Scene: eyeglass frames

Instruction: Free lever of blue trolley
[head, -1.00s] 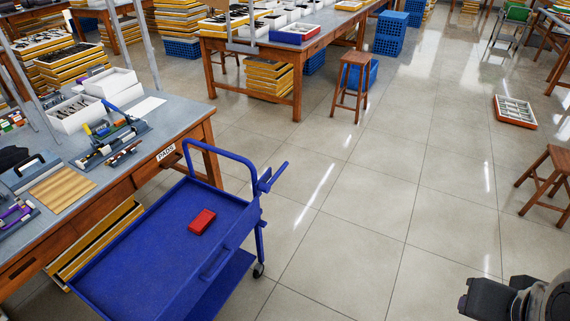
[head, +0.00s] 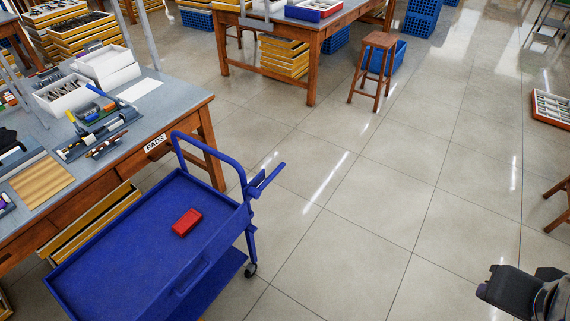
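The blue trolley (head: 125,245) stands at the lower left in the head view, beside the workbench. Its push handle (head: 212,142) rises at the far end. The blue lever (head: 266,180) sticks out from the right side of the handle frame, pointing up and to the right. A red box (head: 187,222) lies on the trolley's top tray. My gripper (head: 490,284) shows only in part at the lower right corner, well apart from the trolley and lever.
A workbench (head: 190,103) labelled PADS, with tools and white boxes, stands along the left. A wooden stool (head: 378,42) and another table (head: 325,28) are at the back. An orange tray (head: 553,107) lies on the floor at right. The tiled floor between trolley and gripper is clear.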

